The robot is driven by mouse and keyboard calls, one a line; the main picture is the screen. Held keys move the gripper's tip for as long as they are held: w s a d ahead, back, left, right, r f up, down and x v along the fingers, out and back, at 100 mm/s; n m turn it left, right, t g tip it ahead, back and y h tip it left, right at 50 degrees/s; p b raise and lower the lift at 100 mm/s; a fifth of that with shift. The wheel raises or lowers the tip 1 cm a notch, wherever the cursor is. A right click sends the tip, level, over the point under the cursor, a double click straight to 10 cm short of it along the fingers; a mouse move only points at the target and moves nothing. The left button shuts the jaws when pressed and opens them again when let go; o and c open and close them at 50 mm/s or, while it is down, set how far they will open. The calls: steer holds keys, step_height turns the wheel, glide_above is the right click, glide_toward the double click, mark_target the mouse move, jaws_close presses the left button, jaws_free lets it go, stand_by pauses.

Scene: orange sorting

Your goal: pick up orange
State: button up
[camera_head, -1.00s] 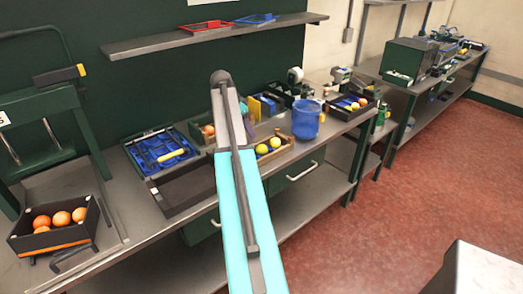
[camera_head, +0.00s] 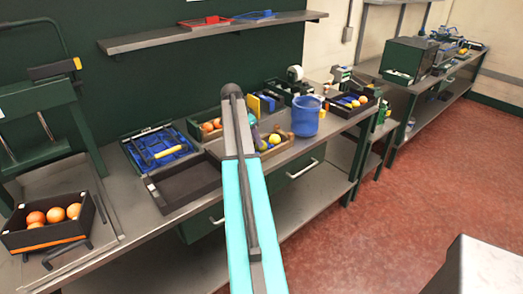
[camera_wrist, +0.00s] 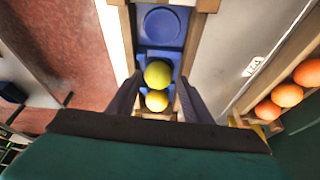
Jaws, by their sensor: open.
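In the wrist view my gripper (camera_wrist: 160,78) is open and empty, its two dark fingers either side of two yellow fruits (camera_wrist: 157,75). The fruits lie in a wood-edged tray (camera_wrist: 188,45) with a blue insert. Several oranges (camera_wrist: 288,95) sit in a wooden crate at the right, outside the fingers. In the head view oranges (camera_head: 210,125) show in a crate left of my arm. More oranges (camera_head: 55,214) lie in a black box at the far left, and others (camera_head: 361,101) in a dark tray at the right.
A blue bucket (camera_head: 306,117) stands close to the yellow-fruit tray. An empty dark tray (camera_head: 187,184) and a blue bin (camera_head: 157,147) with a yellow-handled tool lie left of my arm. A shelf (camera_head: 150,42) hangs above the bench.

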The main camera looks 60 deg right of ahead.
steer(key=shift+d+f, duration=0.1)
steer(key=shift+f, duration=0.05)
steer(key=shift+b+x, duration=0.9)
steer(key=shift+x, duration=1.6)
steer(key=shift+s+d, duration=0.1)
steer(key=shift+s, duration=0.05)
steer(key=c, duration=0.7)
steer(key=shift+r, duration=0.2)
steer(key=shift+r+b, duration=0.85)
steer(key=shift+r, duration=0.8)
steer(key=s+a+b, duration=0.1)
steer(key=s+a, duration=0.1)
steer(key=a, duration=0.2)
steer(key=s+a+r+b, duration=0.1)
steer(key=s+a, duration=0.2)
steer(key=a, duration=0.2)
steer(key=s+a+b, duration=0.1)
steer(key=s+a, duration=0.1)
steer(key=a, duration=0.3)
steer(key=shift+s+r+b, duration=0.25)
steer(key=shift+s+b, duration=0.1)
